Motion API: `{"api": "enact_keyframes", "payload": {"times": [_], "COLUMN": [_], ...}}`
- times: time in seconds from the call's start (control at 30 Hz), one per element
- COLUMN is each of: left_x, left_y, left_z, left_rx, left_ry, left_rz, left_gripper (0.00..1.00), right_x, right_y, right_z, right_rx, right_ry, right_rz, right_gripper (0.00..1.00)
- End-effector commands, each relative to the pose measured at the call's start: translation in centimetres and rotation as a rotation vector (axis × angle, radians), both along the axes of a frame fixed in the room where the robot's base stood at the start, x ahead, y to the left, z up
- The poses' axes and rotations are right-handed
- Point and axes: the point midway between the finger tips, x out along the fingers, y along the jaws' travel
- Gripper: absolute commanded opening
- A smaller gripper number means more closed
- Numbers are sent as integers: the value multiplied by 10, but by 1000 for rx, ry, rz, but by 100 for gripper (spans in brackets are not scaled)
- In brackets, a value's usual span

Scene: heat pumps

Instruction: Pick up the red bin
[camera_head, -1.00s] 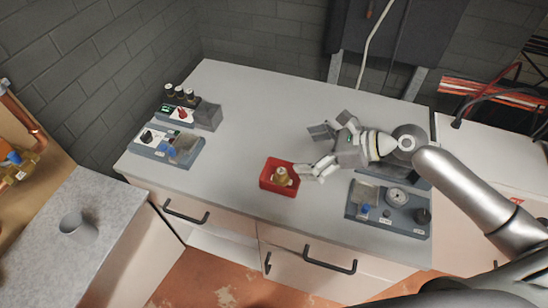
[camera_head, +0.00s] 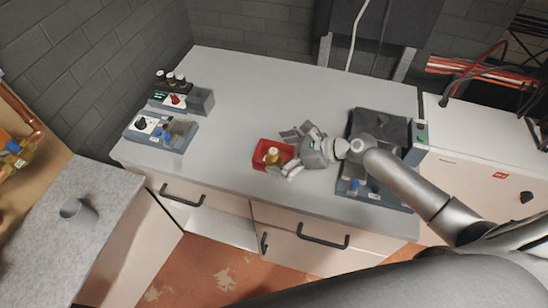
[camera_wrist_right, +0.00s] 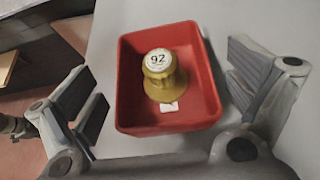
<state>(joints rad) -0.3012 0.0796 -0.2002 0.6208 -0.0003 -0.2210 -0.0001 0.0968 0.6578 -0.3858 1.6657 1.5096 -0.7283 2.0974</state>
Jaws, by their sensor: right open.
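The red bin (camera_head: 262,163) sits on the light worktop near its front edge, with a brass fitting (camera_head: 272,155) inside it. In the right wrist view the bin (camera_wrist_right: 128,95) lies between my open fingers, and the fitting (camera_wrist_right: 160,78) stands in it with a white cap marked 92. My right gripper (camera_head: 288,152) is open at the bin's right side, with one finger toward its far side and one toward its near side. In the right wrist view my right gripper (camera_wrist_right: 168,100) shows gaps between its fingers and the bin walls. My left gripper is not in view.
The worktop (camera_head: 245,100) is clear behind the bin. Grey device boxes (camera_head: 165,135) stand at the left, and another device (camera_head: 370,190) is under my right forearm. A grey cup (camera_head: 78,211) stands on the separate counter at lower left.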

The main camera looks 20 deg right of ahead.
Motion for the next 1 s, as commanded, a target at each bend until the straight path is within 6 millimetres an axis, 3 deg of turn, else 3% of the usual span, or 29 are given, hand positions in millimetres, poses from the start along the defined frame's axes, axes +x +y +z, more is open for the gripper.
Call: {"api": "enact_keyframes", "payload": {"times": [0.13,0.4,0.8,1.0], "left_x": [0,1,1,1], "left_y": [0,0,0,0], "left_z": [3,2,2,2], "left_rx": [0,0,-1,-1], "left_ry": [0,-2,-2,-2], "left_rz": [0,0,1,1], "left_gripper": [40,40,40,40], "right_x": [9,9,9,9], "right_y": [11,13,13,13], "right_z": [-6,-9,-9,-10], "right_rx": [0,0,-1,0], "right_ry": [-1,0,0,1], "right_rz": [-2,-1,-1,0], "right_gripper": [100,100,49,46]}}
